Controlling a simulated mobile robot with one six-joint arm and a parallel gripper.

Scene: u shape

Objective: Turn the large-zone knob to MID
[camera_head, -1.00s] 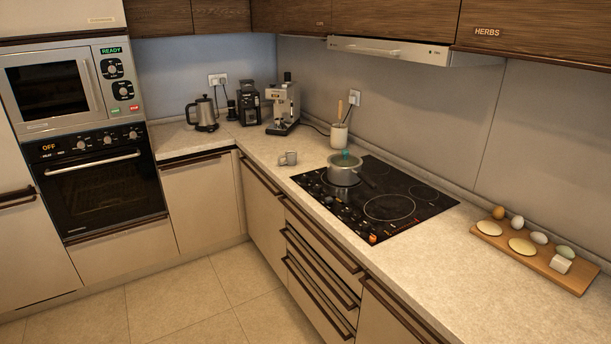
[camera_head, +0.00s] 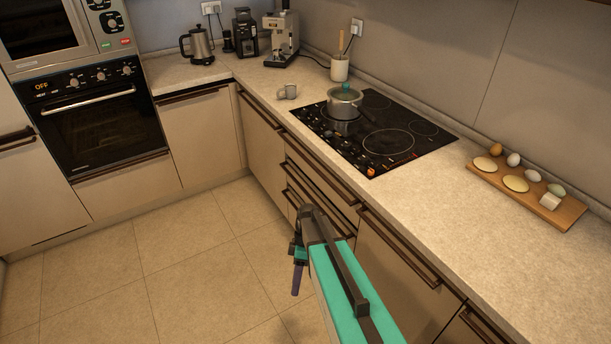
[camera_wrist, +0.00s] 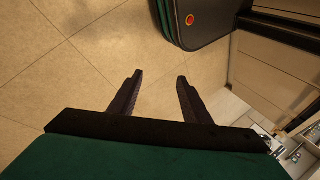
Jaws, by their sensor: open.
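The black cooktop (camera_head: 420,147) is set in the right-hand counter. Several small knobs (camera_head: 359,157) line its front-left edge, with an orange-red one (camera_head: 371,171) at the near corner. Their markings are too small to read, so I cannot tell which is the large-zone knob or where it points. A large ring (camera_head: 388,142) is marked on the glass. My gripper (camera_head: 297,268) is in front of the drawers, below counter height and well apart from the knobs. In the wrist view its two dark fingers (camera_wrist: 158,80) are spread and empty, with floor tiles behind.
A lidded pot (camera_head: 343,107) stands on the cooktop's back-left zone. A wooden board (camera_head: 529,197) with eggs lies to the right. Drawer handles (camera_head: 318,216) stick out near my arm. The floor (camera_head: 190,265) is clear.

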